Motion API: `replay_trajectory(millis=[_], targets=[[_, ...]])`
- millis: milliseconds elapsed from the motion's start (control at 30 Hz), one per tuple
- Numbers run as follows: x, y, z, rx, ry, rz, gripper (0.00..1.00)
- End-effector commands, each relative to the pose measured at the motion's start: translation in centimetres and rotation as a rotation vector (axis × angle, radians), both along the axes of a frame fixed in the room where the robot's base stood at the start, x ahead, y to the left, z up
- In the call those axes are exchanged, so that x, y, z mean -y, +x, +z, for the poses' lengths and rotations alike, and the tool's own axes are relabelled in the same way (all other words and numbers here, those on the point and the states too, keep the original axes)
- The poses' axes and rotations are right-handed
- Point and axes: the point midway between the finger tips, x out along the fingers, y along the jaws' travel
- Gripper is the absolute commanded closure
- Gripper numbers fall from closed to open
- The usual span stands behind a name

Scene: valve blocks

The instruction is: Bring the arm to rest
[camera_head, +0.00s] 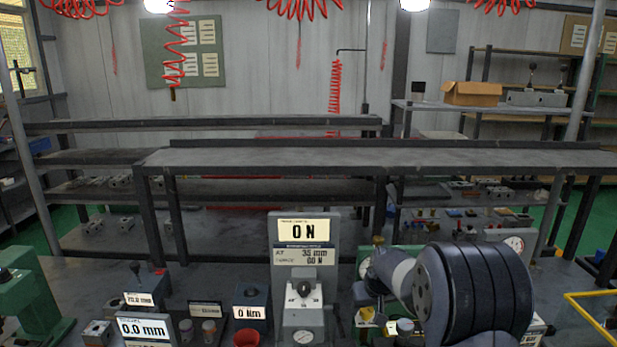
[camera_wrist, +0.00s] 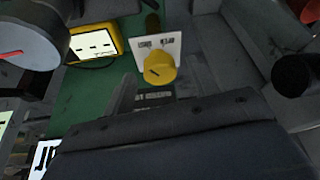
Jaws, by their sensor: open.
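My arm (camera_head: 470,290) shows at the lower right in the head view, bent over the bench with its dark banded joint nearest. My gripper (camera_wrist: 165,140) shows in the wrist view as a dark body with bolts across the bottom. It is open, and I see nothing held. Its fingertips are not clear in either view. In the wrist view a yellow knob (camera_wrist: 159,69) with a white label lies just beyond the gripper, apart from it as far as I can tell.
A grey test stand (camera_head: 304,275) reading 0 N stands left of the arm. Small meters (camera_head: 145,328) and a red cup (camera_head: 247,338) are left of it. A green machine (camera_head: 30,295) is at far left, a yellow frame (camera_head: 590,318) at right. A raised shelf (camera_head: 400,158) spans behind.

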Motion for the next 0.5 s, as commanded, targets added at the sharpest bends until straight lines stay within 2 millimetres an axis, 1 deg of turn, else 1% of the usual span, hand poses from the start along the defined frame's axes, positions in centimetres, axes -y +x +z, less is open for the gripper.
replay_trajectory(millis=[500], targets=[[-0.3,-0.02,0.02,-0.001,0.0,-0.264,0.45]])
